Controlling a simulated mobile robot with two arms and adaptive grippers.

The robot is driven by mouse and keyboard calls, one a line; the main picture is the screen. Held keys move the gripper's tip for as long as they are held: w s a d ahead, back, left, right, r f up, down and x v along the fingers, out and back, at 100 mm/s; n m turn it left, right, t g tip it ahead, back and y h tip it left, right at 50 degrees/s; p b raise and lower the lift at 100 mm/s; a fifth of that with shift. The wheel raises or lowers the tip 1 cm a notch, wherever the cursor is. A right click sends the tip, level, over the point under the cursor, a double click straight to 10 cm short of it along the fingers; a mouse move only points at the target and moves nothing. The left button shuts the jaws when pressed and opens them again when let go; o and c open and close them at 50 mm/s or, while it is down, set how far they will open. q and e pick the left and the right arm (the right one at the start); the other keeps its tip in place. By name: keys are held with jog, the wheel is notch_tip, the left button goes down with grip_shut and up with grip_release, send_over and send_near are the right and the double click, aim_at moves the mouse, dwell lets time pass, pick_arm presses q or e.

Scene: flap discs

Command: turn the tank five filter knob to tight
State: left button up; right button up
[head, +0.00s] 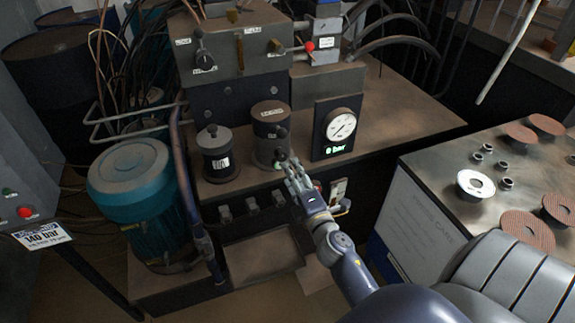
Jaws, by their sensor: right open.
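My right gripper (294,168) reaches up from the lower right, its fingers open and apart. Its fingertips are close to a small dark knob (281,155) low on the front of a brown-grey cylinder (269,125). I cannot tell whether they touch the knob. The cylinder has a white label on its upper front, too small to read. The knob's setting cannot be made out. My left gripper is not in view.
A gauge panel (338,128) reading 0 bar stands right of the cylinder. A block with a lever (204,58) rises behind. A teal motor (138,180) and a bent pipe stand left. Flap discs (527,230) and small metal rings lie on the right-hand table.

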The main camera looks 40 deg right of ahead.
jog(key=v, duration=0.5)
jog(key=shift+s, duration=0.15)
jog(key=s+a+f+m+g+y, duration=0.1)
jog(key=s+a+f+m+g, duration=0.2)
jog(key=f, duration=0.8)
jog(key=s+a+f+m+g+y+p, duration=0.1)
jog(key=s+a+f+m+g, duration=0.2)
jog(key=f, duration=0.8)
jog(key=s+a+f+m+g+y, duration=0.1)
jog(key=s+a+f+m+g, duration=0.2)
jog(key=f, duration=0.8)
pick_arm(q)
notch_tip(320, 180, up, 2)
jog(key=shift+p, duration=0.5)
pick_arm(e)
jog(key=s+f+m+g, duration=0.2)
jog(key=s+f, duration=0.3)
jog(key=s, duration=0.5)
jog(key=s+a+f+m+g+y, duration=0.1)
jog(key=s+f+g, duration=0.2)
jog(key=s+f, duration=0.3)
jog(key=s+a+f+m+g, duration=0.1)
jog(key=s+f, duration=0.5)
jog(key=s, duration=0.8)
jog(key=shift+s+m+g, duration=0.4)
jog(key=shift+m+g, duration=0.3)
jog(key=shift+m, duration=0.1)
